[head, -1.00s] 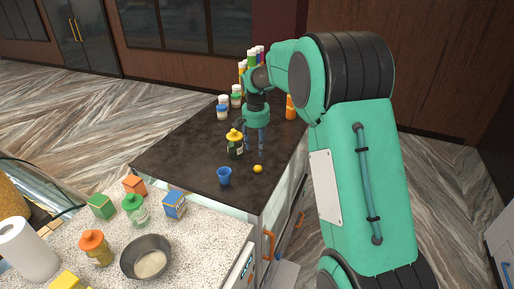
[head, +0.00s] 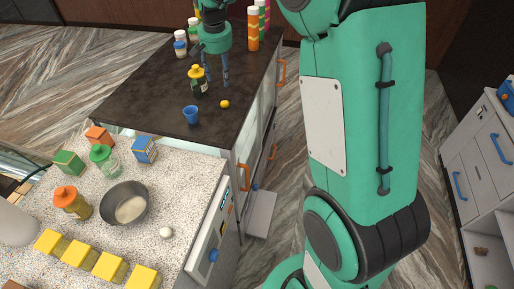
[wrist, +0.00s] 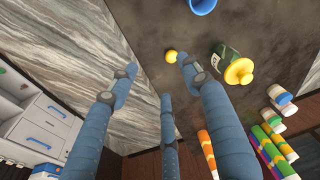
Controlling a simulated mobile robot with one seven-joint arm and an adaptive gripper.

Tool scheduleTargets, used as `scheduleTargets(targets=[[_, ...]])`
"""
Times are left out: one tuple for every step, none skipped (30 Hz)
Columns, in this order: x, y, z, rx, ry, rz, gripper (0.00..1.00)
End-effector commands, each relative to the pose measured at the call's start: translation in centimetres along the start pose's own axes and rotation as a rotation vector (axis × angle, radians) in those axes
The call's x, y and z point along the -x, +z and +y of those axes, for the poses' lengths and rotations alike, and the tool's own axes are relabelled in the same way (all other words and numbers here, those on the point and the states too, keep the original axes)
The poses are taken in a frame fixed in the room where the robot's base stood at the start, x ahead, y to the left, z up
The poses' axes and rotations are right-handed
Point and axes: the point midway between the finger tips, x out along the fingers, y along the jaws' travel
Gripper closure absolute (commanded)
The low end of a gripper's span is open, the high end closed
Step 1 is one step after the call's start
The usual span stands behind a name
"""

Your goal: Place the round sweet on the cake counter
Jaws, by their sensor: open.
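A small yellow-orange ball (head: 225,104) lies on the dark counter (head: 135,88), near its right edge. It also shows in the wrist view (wrist: 171,56), a little beyond my fingertips. A small white ball (head: 165,233) lies on the speckled counter (head: 190,190), right of a grey bowl. I cannot tell for sure which ball is the round sweet or which counter is the cake counter. My gripper (head: 219,82) hangs over the dark counter, close behind the yellow-orange ball. In the wrist view its fingers (wrist: 158,82) are spread apart with nothing between them.
A dark jar with a yellow lid (head: 198,81) stands just left of my gripper. A blue cup (head: 190,114) stands in front of it. Bottles crowd the dark counter's far end. The speckled counter holds jars, boxes, yellow blocks (head: 80,253) and the grey bowl (head: 124,203).

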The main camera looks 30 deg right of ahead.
Motion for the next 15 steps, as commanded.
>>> scheduleTargets(targets=[[1.6, 1.2, 0.1, 0.013, -0.006, 0.012, 0.52], [2.3, 1.9, 0.2, 0.022, -0.01, 0.018, 0.52], [3.3, 2.9, 0.3, 0.032, -0.014, 0.026, 0.52], [3.9, 3.6, 0.5, 0.04, -0.017, 0.032, 0.52], [4.6, 4.4, 0.6, 0.049, -0.021, 0.038, 0.52], [5.4, 5.4, 0.7, 0.06, -0.024, 0.045, 0.52], [6.0, 6.2, 0.8, 0.068, -0.027, 0.05, 0.52], [6.7, 6.9, 0.9, 0.076, -0.03, 0.056, 0.52], [7.4, 8.0, 1.1, 0.088, -0.034, 0.063, 0.52], [8.0, 8.8, 1.3, 0.097, -0.037, 0.069, 0.52], [8.5, 9.6, 1.4, 0.104, -0.04, 0.075, 0.52], [9.2, 10.6, 1.7, 0.115, -0.043, 0.082, 0.52], [9.7, 11.4, 1.8, 0.123, -0.046, 0.089, 0.52], [10.2, 12.2, 2.0, 0.132, -0.049, 0.094, 0.52], [10.7, 13.3, 2.2, 0.142, -0.052, 0.101, 0.52]])
